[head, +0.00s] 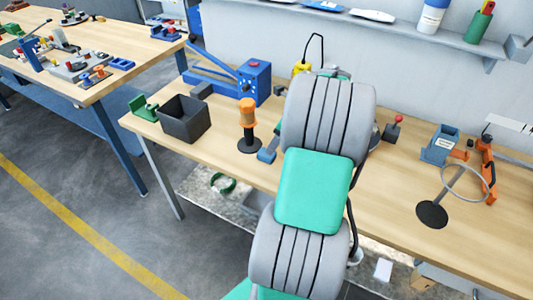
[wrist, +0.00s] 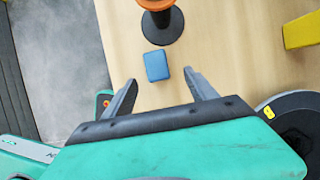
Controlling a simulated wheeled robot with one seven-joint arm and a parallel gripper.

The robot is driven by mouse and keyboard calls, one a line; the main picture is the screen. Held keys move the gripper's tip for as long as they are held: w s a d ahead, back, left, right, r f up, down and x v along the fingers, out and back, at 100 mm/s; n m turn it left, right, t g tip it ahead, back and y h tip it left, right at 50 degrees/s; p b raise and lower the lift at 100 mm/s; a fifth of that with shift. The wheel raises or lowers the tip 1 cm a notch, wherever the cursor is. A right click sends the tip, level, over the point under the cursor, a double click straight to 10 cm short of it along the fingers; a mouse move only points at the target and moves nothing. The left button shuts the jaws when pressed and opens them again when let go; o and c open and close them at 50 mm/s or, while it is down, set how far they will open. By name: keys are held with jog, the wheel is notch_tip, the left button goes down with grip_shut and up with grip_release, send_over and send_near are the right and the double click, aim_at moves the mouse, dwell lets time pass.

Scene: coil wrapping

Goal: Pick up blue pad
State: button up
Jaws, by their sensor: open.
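The blue pad (wrist: 157,66) lies flat on the wooden table in the wrist view, just ahead of my fingertips. It also shows in the head view (head: 266,155), small and beside my arm. My gripper (wrist: 160,79) is open, its two dark fingers spread with nothing between them. The pad is in line with the gap between the fingers, with no contact seen. In the head view my arm hides the gripper.
A stand with an orange cylinder (head: 247,112) on a dark round base is just beyond the pad. A dark open box (head: 184,119) is to the left, a blue lever tool (head: 254,78) behind. A ring stand (head: 432,214) is at right.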

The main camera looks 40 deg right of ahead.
jog(key=x, duration=0.7)
jog(key=shift+w+a+r+p, duration=0.1)
jog(key=shift+w+a+p, duration=0.1)
jog(key=shift+a+p, duration=0.2)
jog(key=c, duration=1.4)
jog(key=shift+r, duration=0.5)
jog(key=s+a+r, duration=0.3)
jog(key=r, duration=0.1)
jog(key=s+a+r+b, duration=0.1)
jog(key=s+a+r, duration=0.2)
jog(key=a+r, duration=0.1)
jog(key=s+a+r, duration=0.3)
jog(key=r, duration=0.1)
jog(key=shift+s+a, duration=0.1)
jog(key=shift+a, duration=0.2)
